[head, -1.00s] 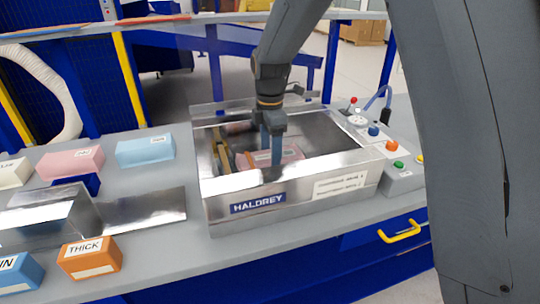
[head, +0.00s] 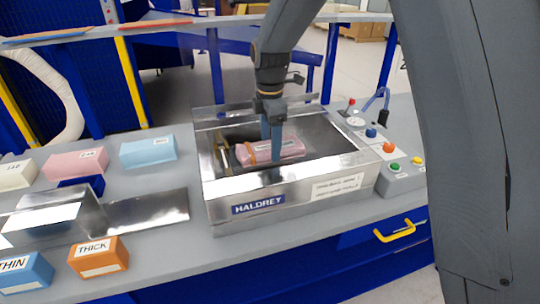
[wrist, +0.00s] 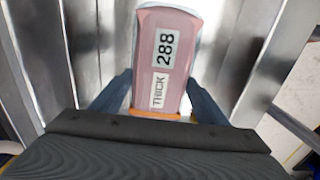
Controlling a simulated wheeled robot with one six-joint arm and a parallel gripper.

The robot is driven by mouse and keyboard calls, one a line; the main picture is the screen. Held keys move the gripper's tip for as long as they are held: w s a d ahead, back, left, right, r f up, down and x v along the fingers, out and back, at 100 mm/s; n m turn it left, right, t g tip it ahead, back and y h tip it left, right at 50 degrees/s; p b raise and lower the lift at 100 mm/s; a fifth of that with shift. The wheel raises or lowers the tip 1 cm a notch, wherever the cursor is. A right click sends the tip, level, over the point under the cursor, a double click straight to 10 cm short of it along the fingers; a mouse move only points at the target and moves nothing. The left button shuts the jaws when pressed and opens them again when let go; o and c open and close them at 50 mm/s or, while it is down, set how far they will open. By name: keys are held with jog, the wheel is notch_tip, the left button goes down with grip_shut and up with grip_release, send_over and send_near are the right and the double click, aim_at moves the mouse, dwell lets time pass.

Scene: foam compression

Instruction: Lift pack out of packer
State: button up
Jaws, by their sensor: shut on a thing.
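The pack is a pink block with an orange end band.
An orange THICK block (head: 99,257), a blue THIN block (head: 26,272), a pink block (head: 77,163) and a light blue block (head: 148,151) stand left of the packer. A button panel (head: 397,167) stands at its right. A metal plate (head: 148,209) lies at left.

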aim_at(270, 146)
jog(key=shift+r, duration=0.45)
jog(key=shift+r+p, duration=1.85)
jog(key=shift+r, duration=0.65)
jog(key=shift+r, duration=0.15)
jog(key=shift+r+p, duration=1.65)
jog(key=shift+r, duration=0.7)
